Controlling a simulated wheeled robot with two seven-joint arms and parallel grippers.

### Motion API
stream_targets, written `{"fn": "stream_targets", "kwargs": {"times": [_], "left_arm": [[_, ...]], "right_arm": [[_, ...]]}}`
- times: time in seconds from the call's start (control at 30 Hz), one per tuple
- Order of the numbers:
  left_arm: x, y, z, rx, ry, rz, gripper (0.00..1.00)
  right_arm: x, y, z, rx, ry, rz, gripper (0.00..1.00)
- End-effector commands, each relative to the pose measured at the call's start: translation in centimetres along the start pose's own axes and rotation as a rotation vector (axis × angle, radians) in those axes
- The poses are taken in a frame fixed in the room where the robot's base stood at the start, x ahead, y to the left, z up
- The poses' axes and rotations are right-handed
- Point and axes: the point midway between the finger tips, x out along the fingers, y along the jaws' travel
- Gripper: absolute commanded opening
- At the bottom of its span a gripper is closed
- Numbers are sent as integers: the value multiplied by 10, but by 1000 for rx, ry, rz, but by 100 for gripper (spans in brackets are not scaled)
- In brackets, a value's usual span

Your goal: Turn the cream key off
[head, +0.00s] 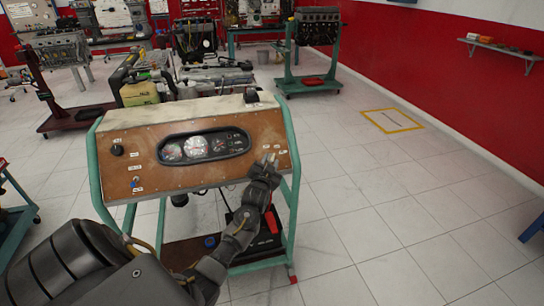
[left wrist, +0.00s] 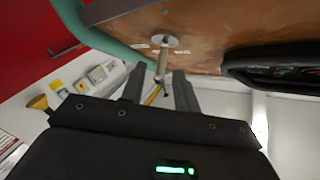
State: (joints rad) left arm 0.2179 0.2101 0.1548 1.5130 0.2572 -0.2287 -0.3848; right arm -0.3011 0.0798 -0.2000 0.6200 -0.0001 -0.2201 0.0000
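The engine trainer's brown panel (head: 205,180) faces me with a gauge cluster. My left gripper (head: 268,160) is at the panel's right side, in front of small white labels, and covers the key in the head view. In the left wrist view the cream key (left wrist: 162,62) sticks out from a round silver lock (left wrist: 172,40) on the panel. The left gripper (left wrist: 159,80) is open, with one finger on each side of the key's outer end. A gap shows beside the key, and I cannot tell if either finger touches it. My right gripper is not in view.
The gauge cluster (head: 205,146) is left of the gripper. A black knob (head: 117,150) and a small blue switch (head: 135,182) are on the panel's left. The green frame (head: 291,150) borders the panel. Tiled floor (head: 400,205) to the right is clear.

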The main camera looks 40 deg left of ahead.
Motion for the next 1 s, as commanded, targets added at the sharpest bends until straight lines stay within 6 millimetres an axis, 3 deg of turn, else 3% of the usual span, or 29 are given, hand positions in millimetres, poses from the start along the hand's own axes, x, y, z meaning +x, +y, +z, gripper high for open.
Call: {"fn": "stream_targets", "kwargs": {"times": [0.23,0.6,0.83,1.0], "left_arm": [[30,0,0,-1,-1,0,31],[36,0,0,-1,0,1,31],[36,0,0,-1,-1,0,2],[35,0,0,-1,-1,0,0]], "right_arm": [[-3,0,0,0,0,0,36],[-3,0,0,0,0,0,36],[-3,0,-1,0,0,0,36],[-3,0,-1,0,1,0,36]]}}
